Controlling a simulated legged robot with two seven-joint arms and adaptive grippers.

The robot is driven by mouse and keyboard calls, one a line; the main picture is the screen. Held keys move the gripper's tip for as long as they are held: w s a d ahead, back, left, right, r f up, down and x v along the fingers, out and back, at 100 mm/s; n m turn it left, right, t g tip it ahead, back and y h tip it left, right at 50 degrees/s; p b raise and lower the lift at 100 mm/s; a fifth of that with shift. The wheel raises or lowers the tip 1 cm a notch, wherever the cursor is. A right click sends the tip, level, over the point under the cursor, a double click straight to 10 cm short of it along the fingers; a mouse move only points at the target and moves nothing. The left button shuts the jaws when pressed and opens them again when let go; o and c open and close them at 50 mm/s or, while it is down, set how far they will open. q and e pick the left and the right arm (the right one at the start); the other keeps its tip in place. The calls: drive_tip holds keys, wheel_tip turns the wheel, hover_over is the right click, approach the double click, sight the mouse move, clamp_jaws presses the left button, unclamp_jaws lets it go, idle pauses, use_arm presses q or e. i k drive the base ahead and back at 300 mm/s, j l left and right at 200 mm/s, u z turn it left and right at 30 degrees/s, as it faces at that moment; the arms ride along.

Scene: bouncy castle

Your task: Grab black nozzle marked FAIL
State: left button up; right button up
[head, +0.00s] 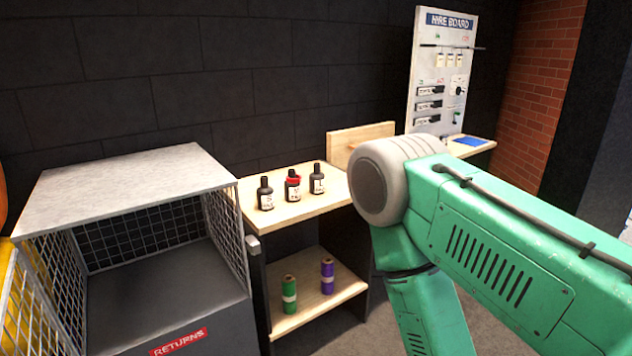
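I cannot make out the word FAIL anywhere. Several black pieces with white labels (429,105) hang in a column on the white hire board (440,65) at the back right; they may be nozzles, but their labels are too small to read. Three small black bottle-shaped items with pale labels stand upright on a wooden shelf top: a left one (265,194), a middle one with a red band (293,186) and a right one (318,179). My green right arm crosses the right side, but its gripper is out of the picture. My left gripper does not show.
A wire-sided bin marked RETURNS (180,340) stands open at left, beside the wooden shelf unit (330,197). Its lower shelf holds a green spool (289,295) and a purple spool (327,276). A blue flat item (470,141) lies on a ledge below the board.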

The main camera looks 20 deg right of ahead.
sight(292, 191)
drive_tip(key=i+l, duration=0.2)
drive_tip(key=l, duration=0.15)
drive_tip(key=i+l, duration=0.2)
drive_tip(key=i+l+u, duration=0.1)
drive_tip(key=l, duration=0.35)
drive_tip(key=i+l, duration=0.3)
drive_tip(key=i+l+u, duration=0.1)
drive_tip(key=l, duration=0.25)
drive_tip(key=i+l, duration=0.4)
drive_tip(key=l, duration=0.3)
drive_tip(key=i+l+u, duration=0.1)
drive_tip(key=l, duration=0.25)
drive_tip(key=i, duration=0.1)
